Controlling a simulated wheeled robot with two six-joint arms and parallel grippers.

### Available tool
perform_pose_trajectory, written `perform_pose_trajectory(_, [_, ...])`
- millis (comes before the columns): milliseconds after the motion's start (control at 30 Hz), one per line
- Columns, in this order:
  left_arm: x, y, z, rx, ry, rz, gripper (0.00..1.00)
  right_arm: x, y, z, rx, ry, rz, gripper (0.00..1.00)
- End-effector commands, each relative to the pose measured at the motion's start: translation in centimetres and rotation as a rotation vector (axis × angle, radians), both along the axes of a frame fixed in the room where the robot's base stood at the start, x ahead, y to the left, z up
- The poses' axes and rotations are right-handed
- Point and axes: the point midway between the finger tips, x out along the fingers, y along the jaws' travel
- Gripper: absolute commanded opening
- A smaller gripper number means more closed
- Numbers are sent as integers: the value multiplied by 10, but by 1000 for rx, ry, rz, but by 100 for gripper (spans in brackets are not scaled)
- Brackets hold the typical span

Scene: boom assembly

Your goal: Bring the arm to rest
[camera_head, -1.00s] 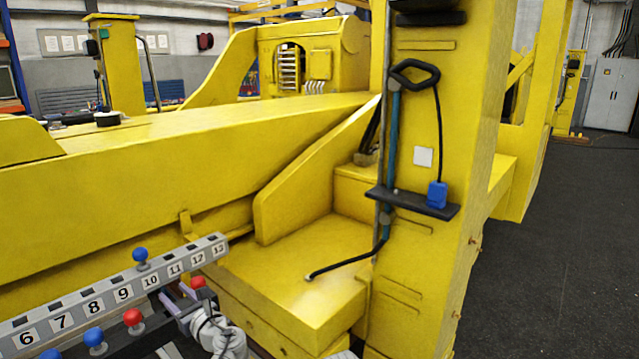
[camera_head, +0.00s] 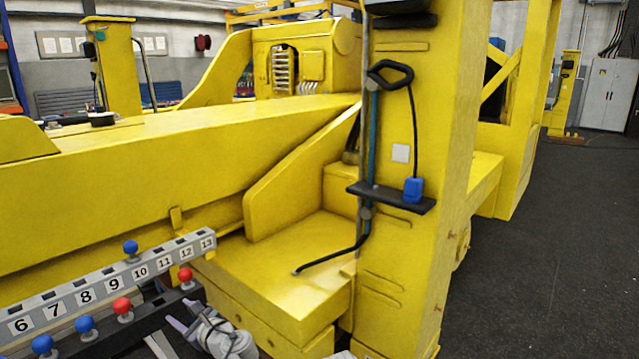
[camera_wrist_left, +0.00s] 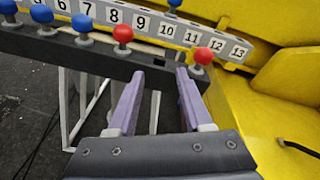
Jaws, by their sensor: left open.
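My left gripper (camera_head: 178,325) is at the lower left of the head view, just below the black rail (camera_head: 150,322). In the left wrist view its two purple fingers (camera_wrist_left: 158,74) are apart with nothing between them. A red knob (camera_wrist_left: 204,56) on the rail's right end lies just beyond the right fingertip; I cannot tell whether they touch. The same red knob (camera_head: 185,274) stands upright in the head view. My right gripper is in neither view.
A grey numbered bar (camera_head: 108,278) with a blue knob (camera_head: 131,247) runs behind the rail. More red and blue knobs sit on the rail. The yellow boom structure (camera_head: 290,265) fills the middle. Open dark floor (camera_head: 540,270) lies to the right.

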Motion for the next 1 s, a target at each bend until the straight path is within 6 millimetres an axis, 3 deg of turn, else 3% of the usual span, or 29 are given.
perform_pose_trajectory(233, [-21, -31, -47, -382, -140, 132, 50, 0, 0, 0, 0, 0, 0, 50])
perform_pose_trajectory(367, [-40, -64, -84, -657, -218, 271, 50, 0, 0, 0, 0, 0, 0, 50])
perform_pose_trajectory(500, [-79, -126, -134, -1019, -281, 547, 50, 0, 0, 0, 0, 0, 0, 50])
perform_pose_trajectory(600, [-112, -174, -159, -1214, -288, 778, 50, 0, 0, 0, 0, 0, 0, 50])
perform_pose_trajectory(800, [-163, -241, -179, -1379, -256, 1130, 50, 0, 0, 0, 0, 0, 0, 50])
perform_pose_trajectory(1000, [-182, -263, -182, -1407, -236, 1258, 50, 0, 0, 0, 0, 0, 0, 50])
